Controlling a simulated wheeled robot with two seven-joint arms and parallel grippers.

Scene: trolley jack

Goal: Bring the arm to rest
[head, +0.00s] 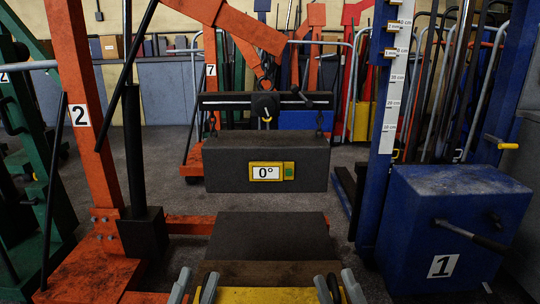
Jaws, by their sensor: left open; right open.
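My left gripper (194,289) and my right gripper (338,289) show only as grey fingertips at the bottom edge, both open. A yellow surface (265,296) lies between them. A dark round-ended part shows between the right fingertips; I cannot tell what it is or whether they touch it. The orange hoist marked 2 (88,140) has its upright at the left and its boom (240,27) slanting across the top. A dark grey block (230,163) with a yellow 0° display (271,171) hangs level from a black bar (225,101), clear of the floor.
Below the hanging block stand a dark grey block (272,236) and a brown wooden one (230,271). A blue machine marked 1 (458,220), with a crank handle and white scale (397,80), stands right. Green frames (30,190) stand left. Racks fill the back.

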